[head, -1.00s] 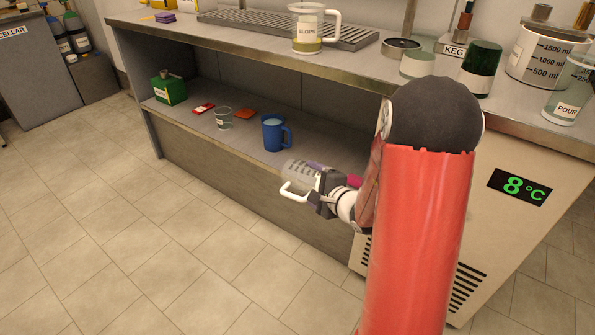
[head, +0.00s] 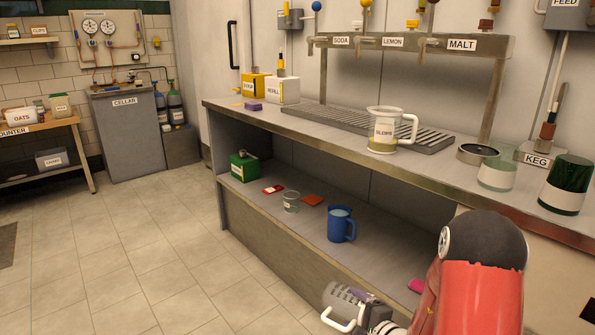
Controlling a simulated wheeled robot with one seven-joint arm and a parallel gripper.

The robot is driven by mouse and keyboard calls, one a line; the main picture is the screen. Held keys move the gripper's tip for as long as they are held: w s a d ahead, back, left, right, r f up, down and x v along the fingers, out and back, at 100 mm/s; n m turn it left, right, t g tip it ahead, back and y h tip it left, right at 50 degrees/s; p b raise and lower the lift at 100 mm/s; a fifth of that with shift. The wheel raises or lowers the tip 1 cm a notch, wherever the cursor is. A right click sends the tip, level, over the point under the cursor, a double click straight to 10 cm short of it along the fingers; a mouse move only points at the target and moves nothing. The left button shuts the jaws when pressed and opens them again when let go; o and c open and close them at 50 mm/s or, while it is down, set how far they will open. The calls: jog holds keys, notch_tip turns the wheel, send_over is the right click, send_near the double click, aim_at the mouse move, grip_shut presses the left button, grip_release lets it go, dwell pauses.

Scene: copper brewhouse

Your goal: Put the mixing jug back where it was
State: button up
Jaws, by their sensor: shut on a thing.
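My gripper (head: 374,318) is shut on a clear jug (head: 343,298) with a white handle and dark marks on its side, which I take for the mixing jug. The jug is tilted nearly onto its side in front of the lower shelf, at the bottom of the head view. My arm and the frame edge hide part of the gripper. Another clear jug (head: 383,143), labelled SLOPS, with a white handle and some yellowish liquid, stands upright on the counter by the drip tray (head: 335,122).
The lower shelf (head: 290,238) holds a blue mug (head: 339,227), a clear glass (head: 291,203), red and orange flat pieces, a green can (head: 243,167) and a pink item (head: 415,286). On the counter (head: 270,124) are a dark ring (head: 477,154) and jars at right. The floor at left is clear.

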jog(key=shift+n+y, duration=0.4)
jog(key=shift+y, duration=0.1)
jog(key=a+f, duration=0.1)
jog(key=s+a+f, duration=0.1)
jog(key=f, duration=0.1)
jog(key=shift+a+f, duration=0.2)
jog(key=shift+f, duration=0.05)
